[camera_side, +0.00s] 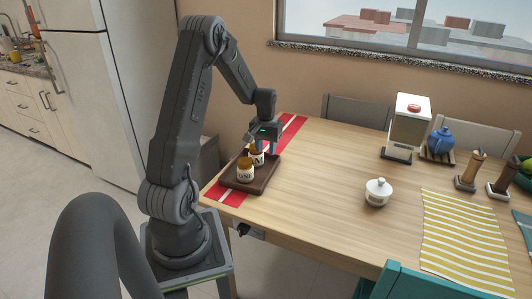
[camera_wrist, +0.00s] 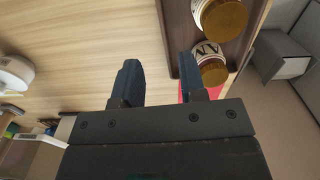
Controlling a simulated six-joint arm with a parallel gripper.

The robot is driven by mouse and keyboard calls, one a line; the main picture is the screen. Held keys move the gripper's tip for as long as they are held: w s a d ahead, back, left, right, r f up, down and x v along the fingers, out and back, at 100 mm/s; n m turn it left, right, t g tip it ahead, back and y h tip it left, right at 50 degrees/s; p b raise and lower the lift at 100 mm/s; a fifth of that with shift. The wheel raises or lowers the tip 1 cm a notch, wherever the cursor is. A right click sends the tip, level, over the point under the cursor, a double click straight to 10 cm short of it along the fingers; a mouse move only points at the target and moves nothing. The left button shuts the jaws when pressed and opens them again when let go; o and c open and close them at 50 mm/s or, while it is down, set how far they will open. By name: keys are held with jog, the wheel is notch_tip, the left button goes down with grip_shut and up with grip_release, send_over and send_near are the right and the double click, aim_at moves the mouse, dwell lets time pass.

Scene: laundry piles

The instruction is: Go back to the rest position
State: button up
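My gripper (camera_side: 266,148) is just above and beside the rear jar at the dark wooden tray, on the table's left end. Two jars with golden-brown lids and pale labels stand upright on the tray (camera_side: 238,183): a front jar (camera_side: 245,172) and a rear jar (camera_side: 257,158), partly hidden by my gripper. In the wrist view the near jar (camera_wrist: 209,66) is close to the right finger; I cannot tell whether they touch.
A red-and-white runner (camera_side: 291,126) lies under the tray. A white lidded pot (camera_side: 378,192) stands mid-table. A dispenser (camera_side: 408,125), a blue teapot (camera_side: 440,141), mills (camera_side: 470,170) and a yellow striped mat (camera_side: 460,232) are farther right. The table between tray and pot is clear.

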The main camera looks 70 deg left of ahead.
dwell(0.3)
jog(key=w+d+r+m+t+y, duration=0.1)
jog(key=d+r+m, duration=0.1)
jog(key=d+r, duration=0.7)
jog(key=w+d+r+m+t, duration=0.1)
jog(key=d+r+m, duration=0.2)
jog(key=d+r, duration=0.55)
jog(key=s+d+r+m+t, duration=0.1)
jog(key=s+d+m, duration=0.1)
jog(key=s+d, duration=0.4)
jog(key=s+d+r+m+t+h, duration=0.1)
jog(key=s+d+m+t, duration=0.1)
jog(key=s+d, duration=0.4)
jog(key=d+m, duration=0.1)
jog(key=d, duration=0.4)
jog(key=shift+d+r+t, duration=0.3)
jog(key=shift+r, duration=0.05)
